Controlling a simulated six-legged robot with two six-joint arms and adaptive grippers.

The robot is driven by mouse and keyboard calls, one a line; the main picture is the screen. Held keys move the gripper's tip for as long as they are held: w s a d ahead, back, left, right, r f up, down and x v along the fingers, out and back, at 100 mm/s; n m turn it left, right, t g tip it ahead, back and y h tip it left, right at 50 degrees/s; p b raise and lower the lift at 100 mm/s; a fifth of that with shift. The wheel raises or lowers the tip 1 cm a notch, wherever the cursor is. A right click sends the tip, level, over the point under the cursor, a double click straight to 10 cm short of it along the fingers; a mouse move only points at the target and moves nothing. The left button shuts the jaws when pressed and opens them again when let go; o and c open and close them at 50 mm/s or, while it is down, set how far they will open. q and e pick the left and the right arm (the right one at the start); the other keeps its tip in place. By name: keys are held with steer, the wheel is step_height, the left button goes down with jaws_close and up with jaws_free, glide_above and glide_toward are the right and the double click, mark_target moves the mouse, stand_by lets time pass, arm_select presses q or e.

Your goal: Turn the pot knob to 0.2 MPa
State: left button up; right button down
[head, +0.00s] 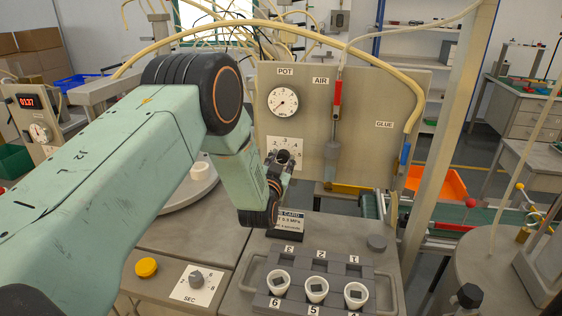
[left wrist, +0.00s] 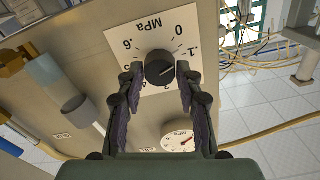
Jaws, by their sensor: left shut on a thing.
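The pot knob (left wrist: 159,68) is a dark round knob on a white dial plate (left wrist: 128,38) marked in MPa, with 0, .1 and .6 readable in the left wrist view. A pale mark on the knob seems to point toward the .1 side; its exact setting is hard to tell. My left gripper (left wrist: 154,76) has its fingers on both sides of the knob, shut on it. In the head view, my left gripper (head: 280,160) covers the knob in front of its plate (head: 272,144). The POT gauge (head: 283,102) is above; its needle is too small to read exactly. My right gripper is out of view.
A card stand (head: 288,222) is close below my left gripper. A rack (head: 322,268) with several white cups stands in front. A red-and-grey AIR part (head: 337,95) hangs right of the gauge. A yellow button (head: 146,267) and SEC dial (head: 196,279) are at lower left.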

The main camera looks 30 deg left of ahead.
arm_select(q)
steer(key=m, duration=0.6)
steer(key=m+p, duration=0.1)
steer(key=m, duration=0.5)
steer(key=shift+f+m, duration=0.1)
steer(key=shift+m, duration=0.2)
stand_by(0.4)
steer(key=o, duration=1.1)
steer(key=shift+o, duration=0.2)
steer(key=shift+d, duration=0.1)
steer(key=v, duration=1.2)
steer(key=shift+f, duration=0.1)
